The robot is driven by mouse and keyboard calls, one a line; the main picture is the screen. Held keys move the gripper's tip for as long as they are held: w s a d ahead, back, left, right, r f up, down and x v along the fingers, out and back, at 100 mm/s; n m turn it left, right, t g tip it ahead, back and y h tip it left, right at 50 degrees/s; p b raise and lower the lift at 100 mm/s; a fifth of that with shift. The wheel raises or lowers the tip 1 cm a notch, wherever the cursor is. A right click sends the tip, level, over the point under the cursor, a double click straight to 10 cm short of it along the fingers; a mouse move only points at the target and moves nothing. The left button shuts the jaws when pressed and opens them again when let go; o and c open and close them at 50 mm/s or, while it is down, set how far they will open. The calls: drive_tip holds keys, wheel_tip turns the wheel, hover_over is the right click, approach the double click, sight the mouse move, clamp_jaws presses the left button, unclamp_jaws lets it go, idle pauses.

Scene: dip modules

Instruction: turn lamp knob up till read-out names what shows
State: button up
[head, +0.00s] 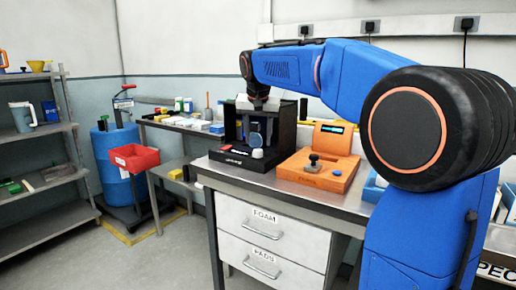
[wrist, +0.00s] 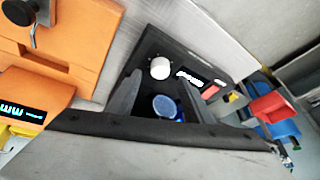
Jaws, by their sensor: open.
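A black open-fronted booth (head: 287,126) stands on the bench with a round blue disc (wrist: 165,106) inside. A white round knob (wrist: 160,68) stands on its black base, in front of the disc; it also shows in the head view (head: 257,153). Beside it, an orange console (head: 298,168) carries a dark upright knob or lever (head: 313,160), a blue button (head: 337,172) and a read-out (head: 333,128). The read-out (wrist: 20,112) is lit cyan, its wording not readable.
The bench has drawers (head: 262,234) below. A side table (head: 180,124) with small bottles and boxes stands left, near a blue drum (head: 115,150) and a red bin (head: 134,158). The booth's walls rise around the disc. Bare metal bench lies in front of the booth.

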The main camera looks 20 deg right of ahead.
sight(258, 150)
drive_tip(key=shift+x, duration=2.45)
drive_tip(key=shift+c, duration=0.6)
drive_tip(key=c, duration=0.9)
